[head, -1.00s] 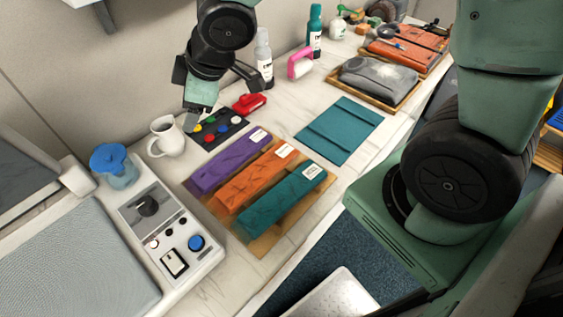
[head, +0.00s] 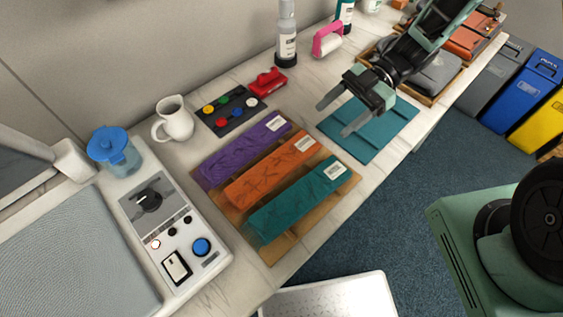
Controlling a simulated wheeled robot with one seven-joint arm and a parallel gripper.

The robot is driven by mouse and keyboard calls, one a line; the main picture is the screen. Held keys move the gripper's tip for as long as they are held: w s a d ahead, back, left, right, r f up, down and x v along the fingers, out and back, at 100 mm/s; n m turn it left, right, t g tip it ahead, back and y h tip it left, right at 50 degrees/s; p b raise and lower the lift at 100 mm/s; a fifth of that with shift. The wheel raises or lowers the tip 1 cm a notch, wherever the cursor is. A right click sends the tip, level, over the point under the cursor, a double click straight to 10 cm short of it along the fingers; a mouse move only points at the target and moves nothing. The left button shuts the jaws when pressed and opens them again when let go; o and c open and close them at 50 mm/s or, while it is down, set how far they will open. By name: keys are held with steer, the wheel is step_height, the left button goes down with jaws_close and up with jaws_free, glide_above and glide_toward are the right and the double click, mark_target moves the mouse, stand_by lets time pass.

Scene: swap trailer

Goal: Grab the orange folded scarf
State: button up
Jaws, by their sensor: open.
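The orange folded scarf (head: 268,172) lies on a wooden board (head: 283,248) on the counter. It is between a purple folded scarf (head: 240,153) and a teal folded scarf (head: 298,204), and has a white label at its upper right end. My gripper (head: 332,117) is open and empty, with its two fingers apart. In the picture it is up and right of the scarves, over the edge of a flat teal folded cloth (head: 375,135). Its height above the counter is hard to tell.
A white pitcher (head: 175,120), a dark tray with coloured discs (head: 231,116) and a red object (head: 267,82) stand behind the scarves. A control panel (head: 165,225) is at left. A grey folded garment (head: 435,70) lies at right. The counter's front edge is close to the board.

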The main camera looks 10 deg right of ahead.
mark_target(276, 166)
steer(key=p+x, duration=0.2)
steer(key=x, duration=1.2)
steer(key=shift+s+a+f, duration=0.1)
steer(key=shift+s+a, duration=0.05)
steer(key=shift+a, duration=0.25)
steer(key=shift+s+a+f, duration=0.2)
steer(key=shift+a, duration=0.05)
